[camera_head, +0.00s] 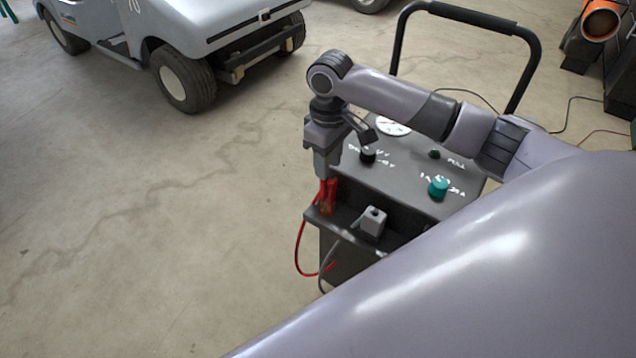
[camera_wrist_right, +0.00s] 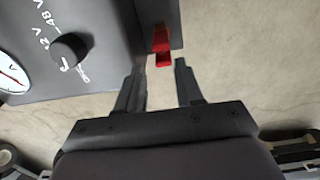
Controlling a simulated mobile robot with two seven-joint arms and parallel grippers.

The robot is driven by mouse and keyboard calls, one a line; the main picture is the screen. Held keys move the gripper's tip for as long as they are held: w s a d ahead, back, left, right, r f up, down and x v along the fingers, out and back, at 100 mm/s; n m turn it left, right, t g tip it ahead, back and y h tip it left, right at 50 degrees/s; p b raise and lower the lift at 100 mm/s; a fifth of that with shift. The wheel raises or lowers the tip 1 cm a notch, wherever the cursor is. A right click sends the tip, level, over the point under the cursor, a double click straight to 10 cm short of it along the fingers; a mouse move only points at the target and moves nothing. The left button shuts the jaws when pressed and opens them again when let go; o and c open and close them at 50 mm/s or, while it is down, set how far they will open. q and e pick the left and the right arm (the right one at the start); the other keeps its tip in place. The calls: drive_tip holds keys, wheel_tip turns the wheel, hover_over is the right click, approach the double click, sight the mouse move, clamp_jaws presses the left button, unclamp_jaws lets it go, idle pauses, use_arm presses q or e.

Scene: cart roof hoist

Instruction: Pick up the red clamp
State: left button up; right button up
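The red clamp (camera_head: 328,197) stands upright at the left end of the dark front ledge of the charger cart (camera_head: 400,178). A red cable hangs down from it. My right gripper (camera_head: 325,172) points down just above the clamp. In the right wrist view the clamp (camera_wrist_right: 162,42) shows just beyond my right gripper (camera_wrist_right: 160,68), about in line with the gap between the fingers. The fingers are apart with nothing between them. My left gripper is not in view.
A grey clamp (camera_head: 373,222) sits on the same ledge, right of the red one. The cart's top has a black knob (camera_head: 367,155), a green knob (camera_head: 438,187) and a dial. A black handle (camera_head: 470,14) rises behind. A golf cart (camera_head: 200,40) stands back left; the floor between is clear.

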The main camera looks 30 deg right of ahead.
sight(329, 186)
drive_tip(key=shift+f, duration=0.4)
drive_tip(key=f, duration=0.1)
drive_tip(key=f+b, duration=0.1)
drive_tip(key=f, duration=0.1)
drive_tip(key=s+f, duration=0.1)
drive_tip(key=f, duration=0.1)
drive_tip(key=shift+f, duration=0.25)
drive_tip(key=shift+w+f+b, duration=0.1)
drive_tip(key=shift+f+b, duration=0.2)
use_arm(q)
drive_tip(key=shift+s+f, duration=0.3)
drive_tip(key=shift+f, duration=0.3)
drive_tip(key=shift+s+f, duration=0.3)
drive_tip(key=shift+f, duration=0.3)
use_arm(e)
drive_tip(key=shift+f, duration=0.1)
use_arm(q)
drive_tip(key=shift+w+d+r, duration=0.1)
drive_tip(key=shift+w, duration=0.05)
use_arm(e)
clamp_jaws()
